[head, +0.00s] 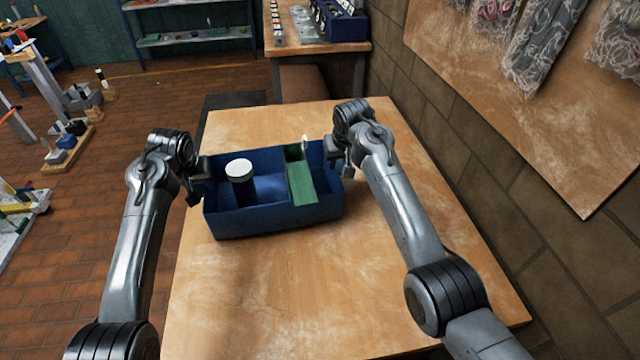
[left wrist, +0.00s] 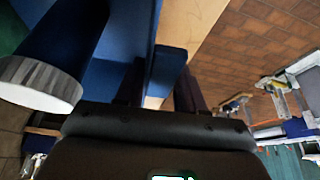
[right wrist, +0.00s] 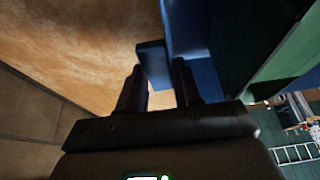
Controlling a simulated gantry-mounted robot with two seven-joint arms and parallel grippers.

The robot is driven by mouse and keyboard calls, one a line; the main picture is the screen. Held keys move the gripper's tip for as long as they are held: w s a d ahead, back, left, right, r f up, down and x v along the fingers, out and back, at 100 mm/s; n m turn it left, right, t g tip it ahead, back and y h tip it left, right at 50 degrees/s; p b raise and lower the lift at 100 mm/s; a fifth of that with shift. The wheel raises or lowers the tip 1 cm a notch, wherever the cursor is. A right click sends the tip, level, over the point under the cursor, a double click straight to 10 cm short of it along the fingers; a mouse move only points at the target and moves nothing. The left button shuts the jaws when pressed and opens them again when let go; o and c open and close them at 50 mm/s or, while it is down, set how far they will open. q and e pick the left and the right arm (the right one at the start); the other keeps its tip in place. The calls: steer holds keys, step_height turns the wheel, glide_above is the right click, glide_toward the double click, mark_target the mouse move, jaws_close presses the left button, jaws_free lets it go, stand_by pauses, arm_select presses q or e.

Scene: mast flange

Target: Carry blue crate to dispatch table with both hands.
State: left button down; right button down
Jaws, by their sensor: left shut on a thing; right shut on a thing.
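The blue crate (head: 262,222) is over the wooden table in the head view, close to level; I cannot tell whether its base touches the wood. It holds a dark jar with a white lid (head: 239,168) and a green piece (head: 301,181) standing near its right end. My left gripper (head: 199,182) is shut on the crate's left end; the left wrist view shows a blue tab (left wrist: 166,70) between its fingers. My right gripper (head: 338,166) is shut on the right end, at a similar blue tab (right wrist: 152,62). Which table is the dispatch table is not marked.
The wooden table (head: 290,300) has bare room in front of the crate and to its right. A second table (head: 318,48) with blue bins stands behind. A brick wall (head: 500,160) and hanging board run along the right. Shelves and loose parts stand at the left.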

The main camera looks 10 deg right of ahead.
arm_select(q)
steer(key=shift+f, duration=0.6)
arm_select(e)
steer(key=shift+f, duration=0.6)
arm_select(q)
steer(key=c, duration=1)
jaws_free()
steer(key=shift+f, duration=0.1)
arm_select(e)
steer(key=c, duration=1.1)
jaws_free()
steer(key=shift+f, duration=0.1)
arm_select(q)
steer(key=o, duration=0.3)
steer(key=shift+w, duration=0.1)
arm_select(e)
steer(key=o, duration=0.3)
steer(key=shift+w, duration=0.1)
